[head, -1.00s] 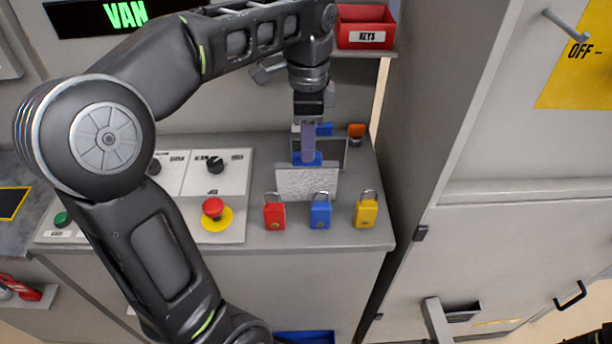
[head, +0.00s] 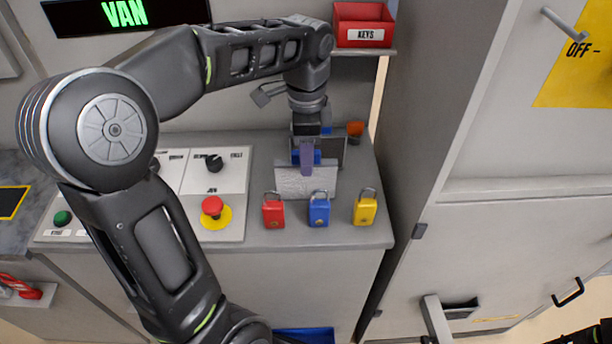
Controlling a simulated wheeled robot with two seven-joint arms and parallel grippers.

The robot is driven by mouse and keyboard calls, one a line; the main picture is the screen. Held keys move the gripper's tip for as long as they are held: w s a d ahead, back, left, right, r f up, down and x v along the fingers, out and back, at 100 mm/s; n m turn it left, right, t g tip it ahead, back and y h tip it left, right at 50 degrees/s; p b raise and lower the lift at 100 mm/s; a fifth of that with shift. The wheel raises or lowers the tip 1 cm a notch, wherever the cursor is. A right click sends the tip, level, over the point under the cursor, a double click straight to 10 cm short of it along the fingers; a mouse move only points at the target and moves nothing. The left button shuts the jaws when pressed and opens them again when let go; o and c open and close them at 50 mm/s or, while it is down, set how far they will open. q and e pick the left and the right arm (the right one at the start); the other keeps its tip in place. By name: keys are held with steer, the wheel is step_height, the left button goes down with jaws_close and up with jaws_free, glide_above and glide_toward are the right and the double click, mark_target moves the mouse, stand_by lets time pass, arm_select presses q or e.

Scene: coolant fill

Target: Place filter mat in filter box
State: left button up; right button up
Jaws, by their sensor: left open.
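The filter mat, a pale grey textured panel (head: 291,184), stands upright on the console top behind the padlocks. My left gripper (head: 306,163) points down at the mat's upper edge and is open. One purple finger overlaps the front of the mat in the head view, with blue parts beside it. Whether the fingers touch the mat cannot be told. A dark, grey-framed panel (head: 334,149) stands just behind, partly hidden by the gripper. I cannot tell whether it is the filter box. My right gripper is not in view.
Red (head: 273,214), blue (head: 319,213) and yellow (head: 365,211) padlocks stand in front of the mat. A red emergency button (head: 212,206) and control panel are to the left. A red KEYS bin (head: 364,26) sits above. A tall grey cabinet (head: 500,140) bounds the right.

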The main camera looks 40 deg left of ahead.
mark_target(292, 187)
arm_select(q)
step_height(292, 187, down, 3)
steer(key=shift+f, duration=0.15)
steer(key=shift+c, duration=0.5)
jaws_close()
stand_by(0.5)
